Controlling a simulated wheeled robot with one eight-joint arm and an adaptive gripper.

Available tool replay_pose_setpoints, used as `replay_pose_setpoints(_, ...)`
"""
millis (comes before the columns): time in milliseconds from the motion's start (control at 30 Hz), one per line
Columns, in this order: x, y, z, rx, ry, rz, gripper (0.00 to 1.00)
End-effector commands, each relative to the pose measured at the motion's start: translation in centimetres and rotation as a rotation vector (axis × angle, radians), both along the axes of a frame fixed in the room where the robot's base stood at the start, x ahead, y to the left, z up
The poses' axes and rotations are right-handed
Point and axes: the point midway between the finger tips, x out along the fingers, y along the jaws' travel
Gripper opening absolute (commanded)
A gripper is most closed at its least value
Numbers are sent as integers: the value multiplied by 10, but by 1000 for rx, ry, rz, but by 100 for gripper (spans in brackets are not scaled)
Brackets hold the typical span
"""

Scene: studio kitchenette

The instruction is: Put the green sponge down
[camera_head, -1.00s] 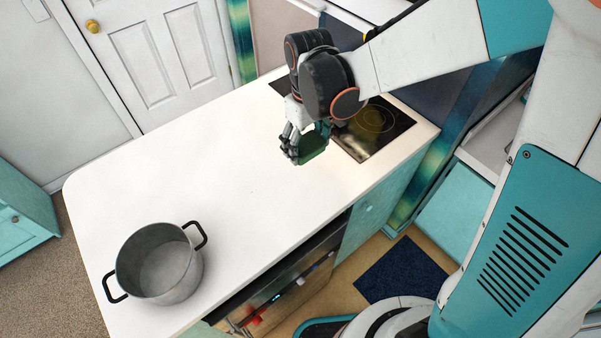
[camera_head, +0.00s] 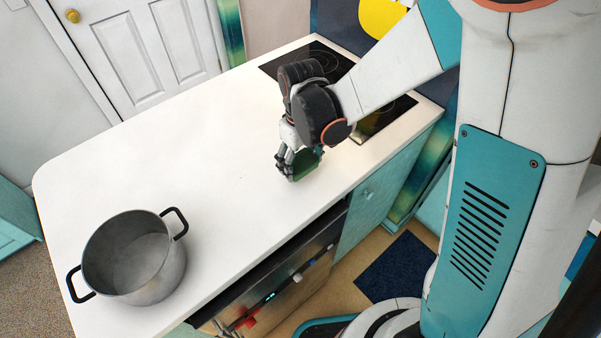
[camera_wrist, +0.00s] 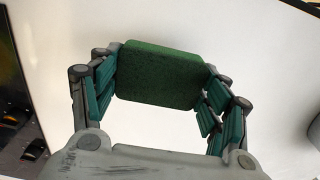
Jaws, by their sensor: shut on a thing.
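The green sponge (camera_head: 306,163) is held in my gripper (camera_head: 291,168) over the white countertop (camera_head: 215,160), near its front edge. In the wrist view the sponge (camera_wrist: 160,75) is a rounded green block between the two teal-padded fingers of my gripper (camera_wrist: 162,88). The fingers are shut on its left and right sides. In the head view my gripper partly hides the sponge. I cannot tell whether the sponge touches the countertop or hangs just above it.
A grey pot (camera_head: 135,258) with black handles stands on the countertop at the lower left. A black cooktop (camera_head: 375,118) lies at the right end, behind my arm. The countertop between pot and gripper is clear. An oven (camera_head: 275,290) is below the front edge.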

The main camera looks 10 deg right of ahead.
Motion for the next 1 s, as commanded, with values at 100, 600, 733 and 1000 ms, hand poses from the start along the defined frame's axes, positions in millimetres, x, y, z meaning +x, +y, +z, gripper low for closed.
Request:
replay_pose_setpoints(100, 0, 0, -15, 0, 0, 0, 44)
replay_pose_setpoints(600, 0, 0, -40, 0, 0, 0, 44)
replay_pose_setpoints(733, 0, 0, -44, 0, 0, 0, 72)
replay_pose_setpoints(1000, 0, 0, -43, 0, 0, 0, 90)
